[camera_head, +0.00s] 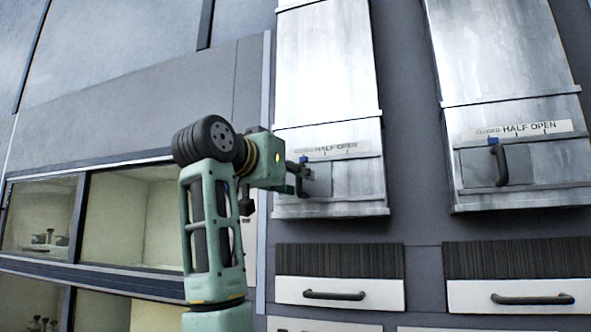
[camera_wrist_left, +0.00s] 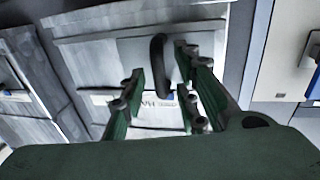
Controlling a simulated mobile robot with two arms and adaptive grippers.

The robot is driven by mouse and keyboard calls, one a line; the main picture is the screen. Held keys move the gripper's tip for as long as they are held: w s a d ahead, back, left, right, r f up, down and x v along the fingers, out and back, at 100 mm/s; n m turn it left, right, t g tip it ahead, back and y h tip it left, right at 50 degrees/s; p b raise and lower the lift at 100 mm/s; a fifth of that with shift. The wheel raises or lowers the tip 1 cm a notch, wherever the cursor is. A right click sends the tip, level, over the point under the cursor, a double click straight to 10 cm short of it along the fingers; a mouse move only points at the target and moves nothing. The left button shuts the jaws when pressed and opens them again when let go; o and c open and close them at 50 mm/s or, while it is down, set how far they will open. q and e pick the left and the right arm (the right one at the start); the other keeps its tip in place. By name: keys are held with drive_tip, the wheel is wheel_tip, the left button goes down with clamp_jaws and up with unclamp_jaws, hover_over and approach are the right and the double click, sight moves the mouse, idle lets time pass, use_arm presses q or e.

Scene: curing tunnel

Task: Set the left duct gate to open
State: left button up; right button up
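The left duct gate (camera_head: 360,178) is a grey metal slide plate at the foot of the left duct, under a scale marked CLOSED, HALF, OPEN. Its blue pointer (camera_head: 303,160) stands at the CLOSED end. My left gripper (camera_head: 300,178) is in front of the gate's left part and largely hides the handle in the head view. In the left wrist view the dark upright handle (camera_wrist_left: 160,66) lies between the spread fingers of my left gripper (camera_wrist_left: 160,88), nearer the right-hand ones. A visible gap separates it from the left-hand fingers. My right gripper is out of view.
A second duct gate (camera_head: 535,165) with a dark handle (camera_head: 501,165) is to the right, its pointer also at CLOSED. Drawers (camera_head: 340,293) with dark handles are below. A glass-fronted cabinet (camera_head: 130,215) is at left, behind my left arm.

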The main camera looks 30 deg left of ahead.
use_arm(q)
drive_tip(key=shift+s, duration=0.1)
clamp_jaws()
idle(0.5)
